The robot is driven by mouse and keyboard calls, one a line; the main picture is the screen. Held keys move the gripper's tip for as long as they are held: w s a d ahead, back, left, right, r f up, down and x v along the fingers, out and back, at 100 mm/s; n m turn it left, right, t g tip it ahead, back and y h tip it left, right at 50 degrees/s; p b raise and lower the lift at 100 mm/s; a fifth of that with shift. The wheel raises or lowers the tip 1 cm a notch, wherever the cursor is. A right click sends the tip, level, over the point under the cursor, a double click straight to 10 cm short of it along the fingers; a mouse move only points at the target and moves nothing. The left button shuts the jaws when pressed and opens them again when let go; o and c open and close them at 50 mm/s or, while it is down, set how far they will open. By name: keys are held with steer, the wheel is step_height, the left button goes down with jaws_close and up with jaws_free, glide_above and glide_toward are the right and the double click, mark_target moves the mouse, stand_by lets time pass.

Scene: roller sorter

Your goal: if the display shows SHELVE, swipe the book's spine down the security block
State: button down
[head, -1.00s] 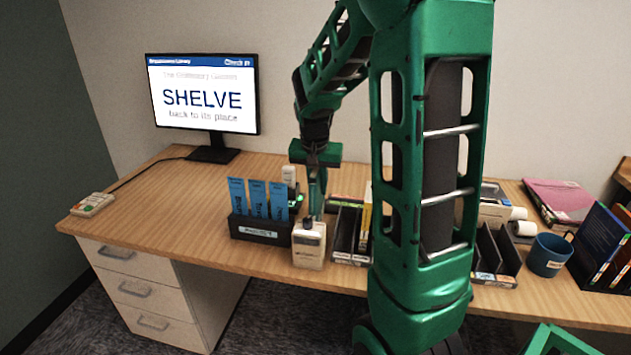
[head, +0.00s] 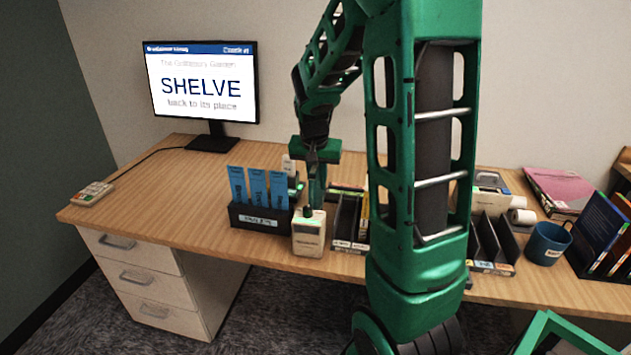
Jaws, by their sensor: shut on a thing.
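The display (head: 202,85) at the back left reads "SHELVE", with "back to its place" below it. My gripper (head: 316,170) points down over the front middle of the desk. It is shut on the book (head: 316,192), a narrow dark green shape seen nearly edge-on and partly hidden by the fingers. The cream security block (head: 308,238) stands at the desk's front edge. The book's lower end is at the block's top; I cannot tell whether they touch.
A black holder with blue cards (head: 258,190) stands left of the block. Black dividers (head: 350,222) stand close on its right. A blue mug (head: 548,244) and upright books (head: 603,245) are at the right. A keypad (head: 92,192) is far left; the desk's left part is mostly clear.

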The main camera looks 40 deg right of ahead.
steer(key=shift+w+d+r, duration=0.2)
steer(key=shift+d+r, duration=0.05)
steer(key=shift+r, duration=1.6)
steer(key=shift+w+d+r, duration=0.25)
steer(key=shift+r, duration=1.55)
steer(key=shift+w+d+r, duration=0.2)
steer(key=shift+d+r, duration=0.05)
steer(key=shift+r, duration=2.15)
steer(key=shift+s, duration=0.1)
